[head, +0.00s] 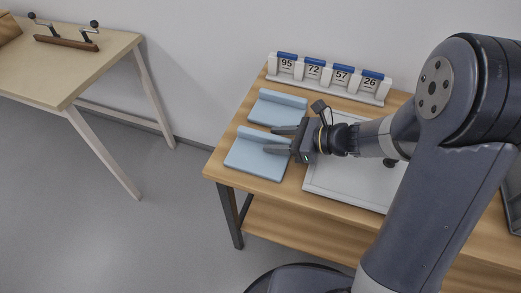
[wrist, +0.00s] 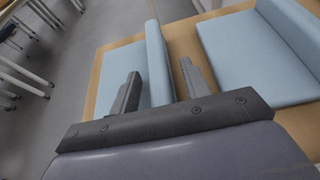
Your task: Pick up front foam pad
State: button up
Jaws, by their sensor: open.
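The front foam pad (head: 255,158) is a light blue slab with a raised ridge along its back edge, lying on the wooden table. In the wrist view, its ridge (wrist: 157,55) stands between the two fingers of my gripper (wrist: 160,84), one finger on each side. My gripper also shows in the head view (head: 271,139), over the pad's back right part. It is open, and no finger clearly touches the ridge. A second, similar blue pad (head: 275,110) lies behind; in the wrist view it is at the right (wrist: 250,55). My gripper hides part of both pads.
A grey-white tray (head: 320,184) lies right of the pads, partly hidden by my arm. A white rack (head: 335,88) with blue-topped numbered blocks stands along the back. Another table (head: 85,65) with a handled wooden bar (head: 66,42) stands at the left, across open floor.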

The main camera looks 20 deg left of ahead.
grip_shut()
dwell(0.3)
